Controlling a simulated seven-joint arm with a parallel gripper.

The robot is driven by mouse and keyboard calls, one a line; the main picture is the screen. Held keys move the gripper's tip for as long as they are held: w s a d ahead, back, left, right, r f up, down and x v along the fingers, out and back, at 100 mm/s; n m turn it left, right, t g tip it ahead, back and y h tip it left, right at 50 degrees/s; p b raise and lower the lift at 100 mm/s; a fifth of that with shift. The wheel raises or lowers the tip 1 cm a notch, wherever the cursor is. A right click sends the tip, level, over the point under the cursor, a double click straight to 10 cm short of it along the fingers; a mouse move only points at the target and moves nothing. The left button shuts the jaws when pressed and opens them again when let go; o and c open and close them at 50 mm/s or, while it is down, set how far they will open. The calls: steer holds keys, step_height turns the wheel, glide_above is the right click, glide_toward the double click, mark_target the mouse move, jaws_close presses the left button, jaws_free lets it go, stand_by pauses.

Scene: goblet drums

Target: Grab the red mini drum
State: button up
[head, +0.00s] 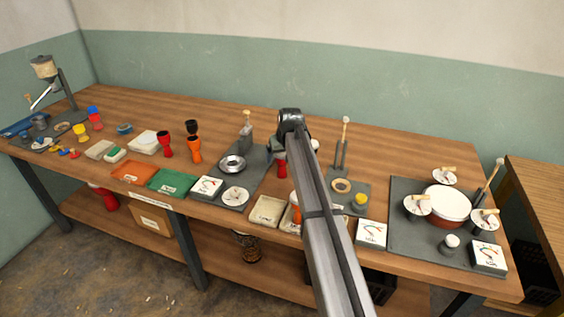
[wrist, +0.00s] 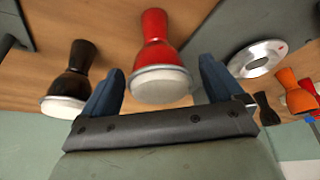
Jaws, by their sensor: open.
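A red goblet drum (wrist: 153,30) with a white head shows in the wrist view, its wide head end toward me. It appears between the two blue fingers of my gripper (wrist: 161,66), which is open; I cannot tell how far in depth the drum is from the fingers. No contact shows. In the head view a red drum (head: 281,168) stands just left of my arm, partly hidden by it. Another red drum (head: 165,147) with a dark top stands farther left.
A black drum (wrist: 75,70) stands just outside the left finger. A metal dish (wrist: 257,58) on a grey board lies beyond the right finger. An orange drum (head: 195,151) stands left on the bench. A wide drum (head: 447,205) sits on a dark mat at right.

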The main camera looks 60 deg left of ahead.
steer(key=shift+x, duration=1.2)
steer(key=c, duration=1.1)
